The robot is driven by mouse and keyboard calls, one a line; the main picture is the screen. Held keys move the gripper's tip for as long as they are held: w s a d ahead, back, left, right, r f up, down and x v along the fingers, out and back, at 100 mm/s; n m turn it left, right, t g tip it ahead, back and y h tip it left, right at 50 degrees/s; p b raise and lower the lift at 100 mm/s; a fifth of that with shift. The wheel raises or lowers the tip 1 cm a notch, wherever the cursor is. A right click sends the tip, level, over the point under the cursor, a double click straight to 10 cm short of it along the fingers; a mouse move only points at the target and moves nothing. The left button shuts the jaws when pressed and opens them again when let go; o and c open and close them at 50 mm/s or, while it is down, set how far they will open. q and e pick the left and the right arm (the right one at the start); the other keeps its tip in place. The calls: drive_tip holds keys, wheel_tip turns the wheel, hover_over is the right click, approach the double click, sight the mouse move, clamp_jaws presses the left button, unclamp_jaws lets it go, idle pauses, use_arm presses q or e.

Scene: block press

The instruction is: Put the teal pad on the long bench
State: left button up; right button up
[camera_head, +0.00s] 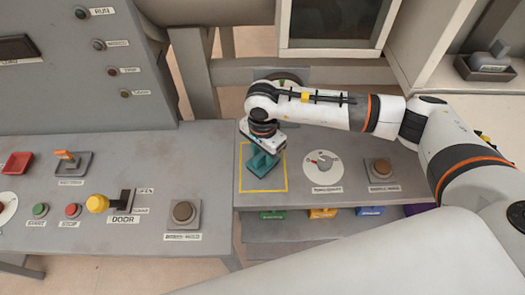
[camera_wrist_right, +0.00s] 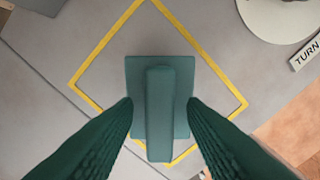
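The teal pad (camera_head: 263,167), a square plate with a raised bar handle, lies inside a yellow outlined square on the grey bench top (camera_head: 330,202) at the right. In the right wrist view the pad (camera_wrist_right: 160,75) sits flat, its handle running between my fingers. My right gripper (camera_head: 262,153) points down over the pad. Its dark green fingers (camera_wrist_right: 160,105) are apart on both sides of the handle, with gaps visible. Whether they reach down to handle height is unclear. My left gripper is not in view.
A round dial (camera_head: 323,168) and a brown button (camera_head: 380,169) stand right of the yellow square. Coloured bins (camera_head: 322,212) sit beneath the right bench.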

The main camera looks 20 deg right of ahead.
sight(262, 154)
drive_tip(key=shift+r, duration=0.1)
drive_tip(key=shift+r, duration=0.2)
wheel_tip(262, 154, up, 12)
drive_tip(key=b, duration=0.2)
drive_tip(key=shift+f, duration=0.15)
idle(0.3)
